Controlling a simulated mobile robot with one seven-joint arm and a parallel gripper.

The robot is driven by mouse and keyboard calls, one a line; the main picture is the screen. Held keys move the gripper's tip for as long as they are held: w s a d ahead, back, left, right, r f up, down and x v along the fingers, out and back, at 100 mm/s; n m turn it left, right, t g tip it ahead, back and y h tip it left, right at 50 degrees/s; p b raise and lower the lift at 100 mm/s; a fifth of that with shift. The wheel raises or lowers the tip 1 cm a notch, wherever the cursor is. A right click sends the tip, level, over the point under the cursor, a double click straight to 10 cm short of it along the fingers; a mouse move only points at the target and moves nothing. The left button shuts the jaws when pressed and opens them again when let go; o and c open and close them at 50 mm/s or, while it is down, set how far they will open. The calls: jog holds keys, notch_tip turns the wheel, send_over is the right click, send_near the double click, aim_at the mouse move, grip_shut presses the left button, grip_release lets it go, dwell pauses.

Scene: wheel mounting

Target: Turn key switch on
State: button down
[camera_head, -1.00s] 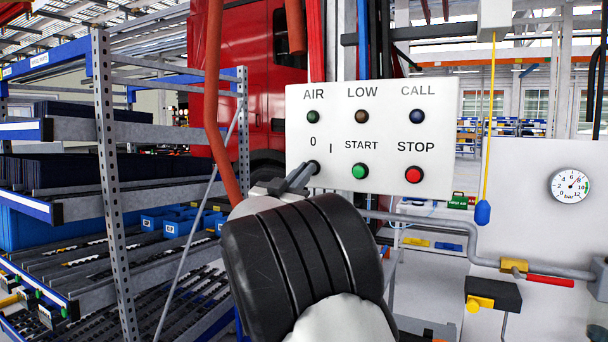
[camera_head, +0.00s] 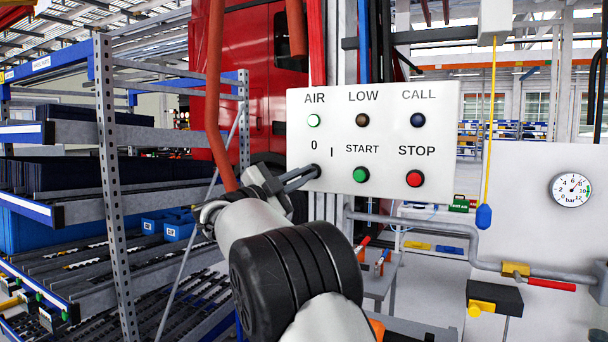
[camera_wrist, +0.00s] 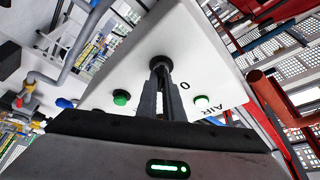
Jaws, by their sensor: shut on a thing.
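The key switch (camera_head: 315,171) is a small dark knob at the lower left of the white control panel (camera_head: 440,178), under the "0" and "I" marks. My gripper (camera_head: 306,176) reaches it from the left, its fingers shut on the knob. In the wrist view the fingertips (camera_wrist: 161,75) close on the black key switch (camera_wrist: 161,63), and the fingers hide part of it. The AIR lamp (camera_head: 314,121) is lit pale green-white; it also glows in the wrist view (camera_wrist: 201,101).
The panel also has the green START button (camera_head: 361,174), the red STOP button (camera_head: 414,179), and the LOW and CALL lamps. A red hose (camera_head: 216,110) hangs left of the panel. A yellow cord (camera_head: 489,130) hangs to its right. A metal shelf rack (camera_head: 108,200) stands at left.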

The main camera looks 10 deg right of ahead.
jog(key=shift+m+g, duration=0.5)
jog(key=shift+m, duration=0.5)
jog(key=c, duration=1.9)
grip_release()
jog(key=v, duration=1.7)
jog(key=shift+s+a, duration=0.15)
jog(key=shift+s, duration=0.05)
